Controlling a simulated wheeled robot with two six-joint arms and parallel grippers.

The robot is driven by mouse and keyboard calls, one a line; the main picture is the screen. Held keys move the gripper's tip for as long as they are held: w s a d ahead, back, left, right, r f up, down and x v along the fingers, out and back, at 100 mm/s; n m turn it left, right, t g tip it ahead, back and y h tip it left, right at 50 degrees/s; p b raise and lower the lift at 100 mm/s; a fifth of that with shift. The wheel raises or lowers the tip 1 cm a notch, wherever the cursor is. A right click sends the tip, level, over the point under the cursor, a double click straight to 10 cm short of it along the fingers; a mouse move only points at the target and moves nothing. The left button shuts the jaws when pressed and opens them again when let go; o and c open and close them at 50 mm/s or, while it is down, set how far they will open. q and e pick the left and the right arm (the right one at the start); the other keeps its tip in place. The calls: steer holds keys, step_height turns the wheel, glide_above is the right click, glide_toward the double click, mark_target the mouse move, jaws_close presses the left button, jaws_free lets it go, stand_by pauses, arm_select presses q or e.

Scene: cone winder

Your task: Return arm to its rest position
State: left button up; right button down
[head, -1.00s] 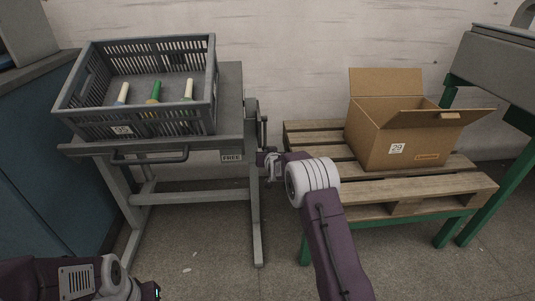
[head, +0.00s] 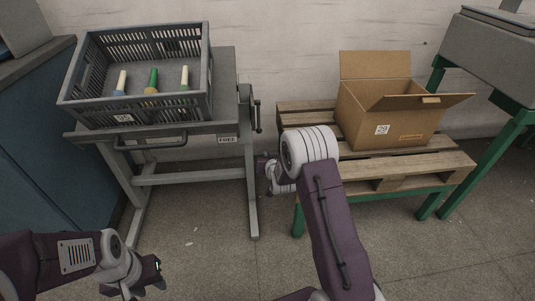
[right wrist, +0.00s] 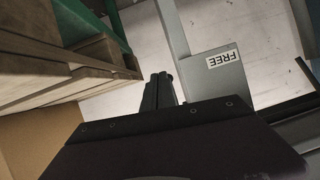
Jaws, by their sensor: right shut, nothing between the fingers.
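My right arm (head: 335,225) reaches up from the bottom of the head view, its wrist in front of the pallet's left end. My right gripper (right wrist: 158,90) shows in the right wrist view with its dark fingers shut and empty. In the head view it is mostly hidden behind the wrist, in the gap between the grey stand and the pallet. My left gripper (head: 152,279) is at the lower left of the head view, over bare floor. Its fingers are too small and dark to judge.
A grey crate (head: 133,117) with several bobbins stands on a grey stand (head: 226,70) labelled FREE. An open cardboard box (head: 360,130) sits on a wooden pallet (head: 420,177) with green legs. Blue cabinet (head: 40,150) at left, grey machine (head: 490,70) at right. Floor between is clear.

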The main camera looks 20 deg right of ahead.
steer(key=shift+s, duration=0.1)
stand_by(0.3)
steer(key=s+a+r+n+y+p, duration=0.1)
steer(key=s+a+r+p, duration=0.15)
steer(key=r, duration=0.65)
steer(key=s+a+r+p, duration=0.1)
steer(key=s+a+r, duration=0.2)
steer(key=r, duration=0.5)
steer(key=s+a+f+n+g, duration=0.1)
steer(key=s+f+g, duration=0.3)
steer(key=s, duration=0.6)
steer(key=s+f+g+y, duration=0.1)
steer(key=s+f+g, duration=0.3)
steer(key=s, duration=0.6)
steer(key=s+a+f+n+g, duration=0.1)
steer(key=s+f+g, duration=0.3)
steer(key=s, duration=0.5)
step_height(320, 180, up, 38)
steer(key=p, duration=3.9)
steer(key=shift+s+d+r, duration=0.15)
steer(key=shift+s+r, duration=0.05)
steer(key=shift+s, duration=0.1)
